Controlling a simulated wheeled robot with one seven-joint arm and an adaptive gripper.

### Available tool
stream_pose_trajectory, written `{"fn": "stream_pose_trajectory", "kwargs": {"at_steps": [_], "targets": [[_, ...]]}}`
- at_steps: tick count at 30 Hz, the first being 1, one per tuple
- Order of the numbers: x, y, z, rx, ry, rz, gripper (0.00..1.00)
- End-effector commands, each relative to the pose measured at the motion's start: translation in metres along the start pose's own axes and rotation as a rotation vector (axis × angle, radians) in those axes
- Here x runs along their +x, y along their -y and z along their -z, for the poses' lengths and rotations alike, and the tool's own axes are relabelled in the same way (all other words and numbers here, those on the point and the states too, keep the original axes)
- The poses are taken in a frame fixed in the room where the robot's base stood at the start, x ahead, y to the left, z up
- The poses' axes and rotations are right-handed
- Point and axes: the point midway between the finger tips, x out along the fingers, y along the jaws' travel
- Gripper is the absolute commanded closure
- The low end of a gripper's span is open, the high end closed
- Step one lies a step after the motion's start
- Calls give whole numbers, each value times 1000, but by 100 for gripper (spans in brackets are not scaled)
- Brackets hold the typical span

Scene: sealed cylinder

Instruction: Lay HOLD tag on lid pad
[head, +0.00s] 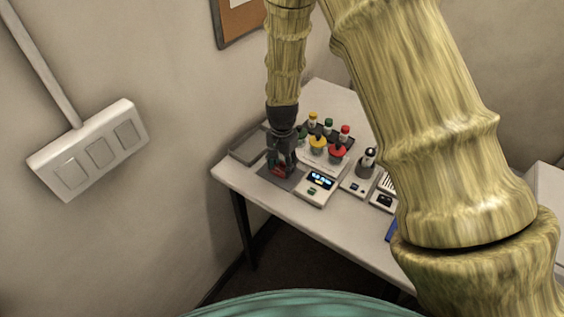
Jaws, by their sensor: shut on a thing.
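A dark grey flat patch (268,174) lies on the table around and below the fingertips. I cannot tell whether the red thing touches it. I cannot make out for certain which surface is the lid pad.
A device with a lit blue display (320,180) stands right of my gripper. Behind it are several containers with yellow, green and red caps (337,151). A grey tray (247,143) lies at left. A small device with a dark knob (368,158) stands farther right.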

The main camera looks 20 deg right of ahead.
Motion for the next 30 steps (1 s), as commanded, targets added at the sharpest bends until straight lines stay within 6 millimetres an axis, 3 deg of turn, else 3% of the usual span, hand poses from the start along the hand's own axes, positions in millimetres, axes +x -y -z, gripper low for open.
{"fn": "stream_pose_trajectory", "kwargs": {"at_steps": [9, 10, 13, 23, 30], "targets": [[4, 0, 0, 0, 0, 0, 65], [3, 0, 0, 0, 0, 0, 47], [3, 0, 0, 0, 0, 0, 31], [2, 0, 0, 0, 0, 0, 31], [-11, 1, 0, -1, -2, 2, 31]]}}
